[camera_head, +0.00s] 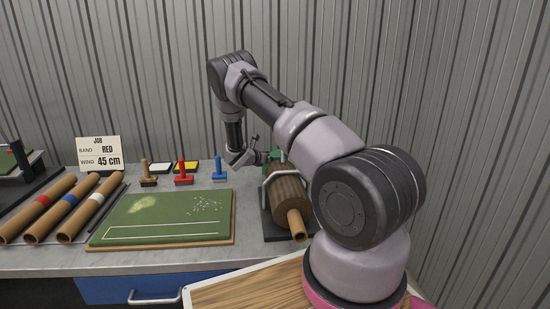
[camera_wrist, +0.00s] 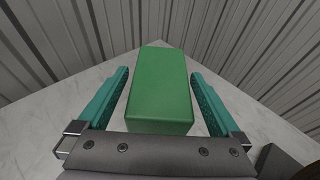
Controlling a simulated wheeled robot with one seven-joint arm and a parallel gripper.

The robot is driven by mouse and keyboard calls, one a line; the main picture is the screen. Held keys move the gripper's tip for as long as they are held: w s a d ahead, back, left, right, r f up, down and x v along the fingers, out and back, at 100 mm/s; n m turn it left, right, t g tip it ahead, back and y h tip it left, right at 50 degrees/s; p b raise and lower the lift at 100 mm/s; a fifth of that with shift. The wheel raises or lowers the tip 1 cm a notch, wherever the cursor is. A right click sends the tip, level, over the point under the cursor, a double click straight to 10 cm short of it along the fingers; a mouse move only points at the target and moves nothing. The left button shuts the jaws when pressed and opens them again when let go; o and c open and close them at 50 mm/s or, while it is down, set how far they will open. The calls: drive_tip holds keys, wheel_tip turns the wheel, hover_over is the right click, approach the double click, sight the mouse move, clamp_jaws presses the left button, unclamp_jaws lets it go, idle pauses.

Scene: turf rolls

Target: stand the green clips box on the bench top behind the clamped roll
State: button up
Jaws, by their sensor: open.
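The green clips box (camera_wrist: 159,92) is on the pale bench top (camera_wrist: 62,97) near the wall corner in the wrist view. My gripper (camera_wrist: 160,76) is open, with one teal finger on each side of the box and a visible gap at both sides. In the head view the box (camera_head: 273,155) shows only in part, behind the clamped roll (camera_head: 289,196). The brown roll lies in a dark cradle under a metal clamp bar. The far edge of the box's base is hidden in the wrist view.
A green turf board (camera_head: 165,217) lies left of the roll. Stampers, including a red one (camera_head: 184,174) and a blue one (camera_head: 220,170), stand behind it near ink pads. Banded tubes (camera_head: 75,212) lie at left below a job card (camera_head: 100,153). Ribbed walls close off the back.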

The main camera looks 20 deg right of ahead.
drive_tip(key=v, duration=1)
drive_tip(key=shift+s+a, duration=0.15)
drive_tip(key=shift+a+r, duration=0.1)
drive_tip(key=shift+a, duration=0.05)
